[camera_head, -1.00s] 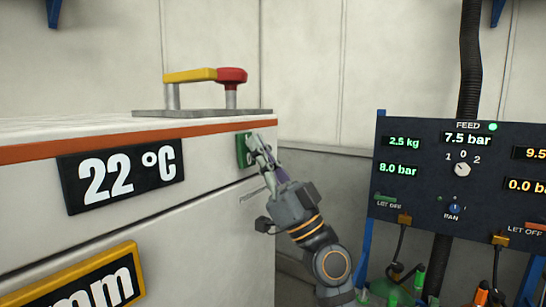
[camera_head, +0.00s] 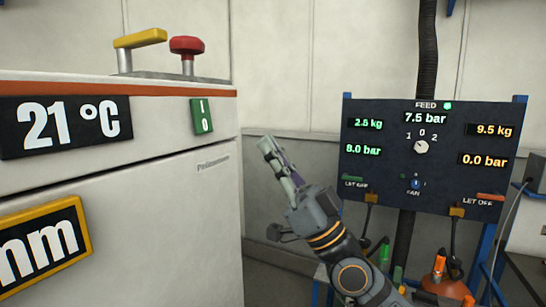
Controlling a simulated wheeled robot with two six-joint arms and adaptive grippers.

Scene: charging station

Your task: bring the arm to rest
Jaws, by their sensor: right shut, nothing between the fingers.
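My right gripper (camera_head: 268,148) is in the middle of the camera_head view, its arm coming up from the lower right. Its fingers are shut with nothing between them and point up and to the left. It is in free air, apart from the white cabinet on its left. The green switch (camera_head: 202,116) marked I and 0 is on the cabinet front, left of and above the fingertips. My left gripper is not in view.
The white cabinet (camera_head: 180,200) fills the left side, with a 21 °C display (camera_head: 66,124), a yellow handle (camera_head: 139,38) and a red knob (camera_head: 187,46) on top. A dark feed panel (camera_head: 385,150) stands at right, with cables and bottles below.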

